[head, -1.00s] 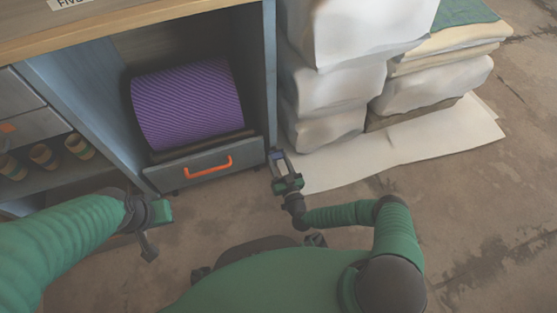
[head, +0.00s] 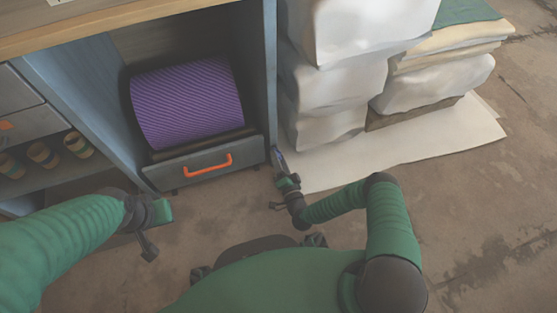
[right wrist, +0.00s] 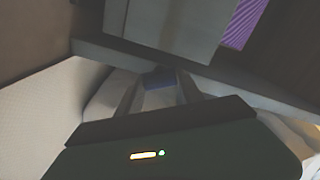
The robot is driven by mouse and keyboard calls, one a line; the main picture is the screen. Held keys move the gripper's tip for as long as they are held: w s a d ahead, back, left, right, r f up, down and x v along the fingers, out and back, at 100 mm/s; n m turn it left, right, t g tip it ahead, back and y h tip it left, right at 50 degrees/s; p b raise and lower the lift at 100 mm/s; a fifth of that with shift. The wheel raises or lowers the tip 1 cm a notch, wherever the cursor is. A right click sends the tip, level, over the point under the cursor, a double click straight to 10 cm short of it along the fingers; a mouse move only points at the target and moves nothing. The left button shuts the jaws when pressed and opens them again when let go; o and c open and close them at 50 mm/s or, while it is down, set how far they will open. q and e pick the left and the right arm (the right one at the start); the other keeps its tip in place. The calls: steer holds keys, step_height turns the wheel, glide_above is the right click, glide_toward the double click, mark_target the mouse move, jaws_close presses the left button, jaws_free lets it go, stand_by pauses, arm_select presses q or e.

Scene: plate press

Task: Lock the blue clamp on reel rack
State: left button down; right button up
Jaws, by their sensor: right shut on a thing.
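The reel rack (head: 145,100) is a blue-grey cabinet frame holding a purple reel (head: 187,104). The blue clamp (right wrist: 159,80) is a small blue piece between my right fingertips in the right wrist view, close to the rack's edge. My right gripper (head: 279,158) is at the lower right corner of the rack in the head view, turned edge-on, and shut on the clamp. The clamp is mostly hidden by the fingers. My left gripper (head: 152,228) hangs in front of the rack at lower left, apart from it; its fingers do not show clearly.
A grey drawer with an orange handle (head: 208,166) sits below the reel. White wrapped stacks (head: 330,80) stand right of the rack on a pale sheet (head: 420,145). Striped cups (head: 42,154) sit on a shelf at left. Bare floor lies at right.

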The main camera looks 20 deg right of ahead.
steer(key=m+b, duration=0.1)
steer(key=m, duration=0.4)
steer(key=shift+d+f+m, duration=0.1)
steer(key=shift+d+m, duration=0.05)
steer(key=shift+m, duration=0.25)
stand_by(0.4)
steer(key=o, duration=1.4)
